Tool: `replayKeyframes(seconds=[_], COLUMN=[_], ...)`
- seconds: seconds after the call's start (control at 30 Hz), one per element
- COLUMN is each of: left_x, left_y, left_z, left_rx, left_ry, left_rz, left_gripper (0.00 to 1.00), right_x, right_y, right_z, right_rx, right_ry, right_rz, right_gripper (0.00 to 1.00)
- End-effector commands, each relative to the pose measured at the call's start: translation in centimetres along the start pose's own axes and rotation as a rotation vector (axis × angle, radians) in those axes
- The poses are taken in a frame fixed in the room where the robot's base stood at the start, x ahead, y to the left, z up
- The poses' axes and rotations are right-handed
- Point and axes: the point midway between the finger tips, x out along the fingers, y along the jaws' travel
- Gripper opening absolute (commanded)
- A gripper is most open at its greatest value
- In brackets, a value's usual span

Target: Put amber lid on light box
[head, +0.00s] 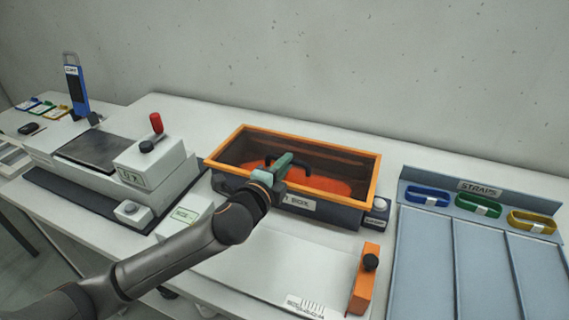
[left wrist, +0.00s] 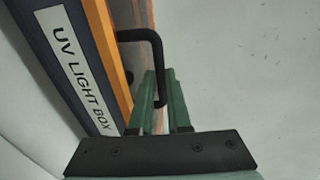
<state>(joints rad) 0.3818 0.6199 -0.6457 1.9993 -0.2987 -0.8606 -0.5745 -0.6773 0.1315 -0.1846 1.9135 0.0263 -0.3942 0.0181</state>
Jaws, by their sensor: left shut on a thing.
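The light box (head: 330,211) is a dark bin on the table, and its "UV LIGHT BOX" label (left wrist: 82,70) shows in the left wrist view. The amber lid (head: 311,139) has an orange frame, a see-through amber panel and a black handle (left wrist: 139,34). The lid lies over the box top, its frame lined up with the walls; I cannot tell whether a small gap is left. My left gripper (head: 284,161) reaches over the front rim and is shut on the lid's handle, its green fingers around the bar in the left wrist view (left wrist: 161,88). My right gripper is out of view.
A grey tray (head: 425,260) with blue, green and yellow straps stands at the right. An orange block with a black knob (head: 366,284) is in front of the box. A white press with a red-topped lever (head: 155,158) stands at the left. The wall is close behind.

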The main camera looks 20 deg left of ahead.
Motion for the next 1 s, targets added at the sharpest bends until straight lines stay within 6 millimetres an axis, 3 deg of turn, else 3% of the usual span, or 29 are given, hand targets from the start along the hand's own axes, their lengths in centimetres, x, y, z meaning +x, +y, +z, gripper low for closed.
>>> replayKeyframes(seconds=[0.27, 0.3, 0.6, 0.87, 1.0], left_x=[0.1, 0.1, 0.1, -0.1, -1.1], left_y=[0.0, 0.0, 0.0, 0.3, 0.4], left_z=[0.1, 0.1, 0.1, 0.1, 0.1], left_rx=[0.001, 0.001, 0.0, 0.0, 0.001], left_ry=[-0.002, -0.002, -0.002, -0.001, -0.001], left_rz=[-0.003, -0.002, -0.001, 0.005, 0.005], left_gripper=[0.0, 0.19, 0.5, 0.5, 0.5], right_x=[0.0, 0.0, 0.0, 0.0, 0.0], right_y=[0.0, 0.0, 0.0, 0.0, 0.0], right_z=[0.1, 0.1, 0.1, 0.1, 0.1], right_rx=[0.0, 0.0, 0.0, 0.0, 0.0], right_ry=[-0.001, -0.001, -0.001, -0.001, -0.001], right_rz=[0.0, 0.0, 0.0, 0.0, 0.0], right_gripper=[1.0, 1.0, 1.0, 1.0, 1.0])
